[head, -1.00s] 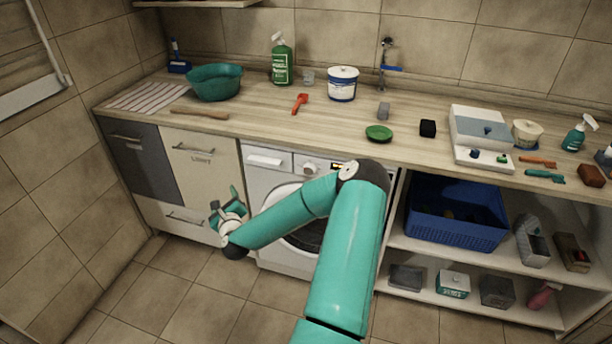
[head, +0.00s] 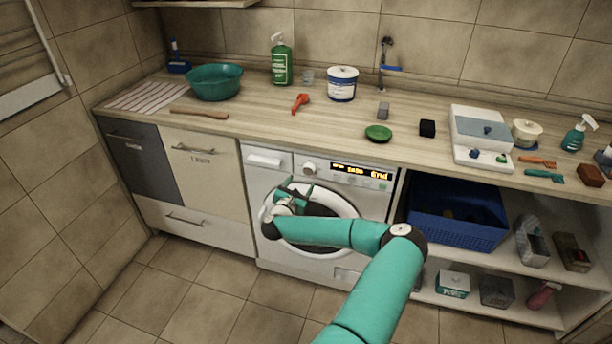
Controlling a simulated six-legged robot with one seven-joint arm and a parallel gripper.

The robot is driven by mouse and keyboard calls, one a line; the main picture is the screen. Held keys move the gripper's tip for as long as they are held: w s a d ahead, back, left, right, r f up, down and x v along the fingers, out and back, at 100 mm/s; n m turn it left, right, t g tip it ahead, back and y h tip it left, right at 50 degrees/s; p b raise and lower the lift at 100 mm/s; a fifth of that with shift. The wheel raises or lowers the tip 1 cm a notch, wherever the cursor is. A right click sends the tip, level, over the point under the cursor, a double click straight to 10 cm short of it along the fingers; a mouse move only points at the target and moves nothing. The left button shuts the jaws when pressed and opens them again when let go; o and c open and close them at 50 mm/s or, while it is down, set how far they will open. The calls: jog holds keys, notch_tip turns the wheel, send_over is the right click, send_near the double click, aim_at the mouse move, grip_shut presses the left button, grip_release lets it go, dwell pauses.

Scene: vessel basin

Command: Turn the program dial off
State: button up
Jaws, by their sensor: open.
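The white washing machine (head: 262,185) stands under the counter with its round door closed. Its program dial (head: 309,168) is a pale round knob on the front panel, left of the lit display (head: 360,171). The display shows yellow text that ends in "End". The dial's pointer position is too small to tell. My gripper (head: 294,190) is open and empty, in front of the upper left of the door, below and left of the dial and apart from it in the picture. My arm hides part of the door.
The wooden counter (head: 245,119) above holds a green basin (head: 215,82), a red tool (head: 300,103) and a green dish (head: 378,133). Right of the machine, a shelf holds a blue crate (head: 455,232). Tiled floor is free at the front left.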

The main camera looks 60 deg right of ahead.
aim_at(308, 172)
jog(key=d, duration=0.6)
jog(key=shift+w+d, duration=0.2)
jog(key=shift+w, duration=0.1)
jog(key=c, duration=1)
jog(key=shift+o, duration=0.2)
jog(key=shift+n, duration=0.3)
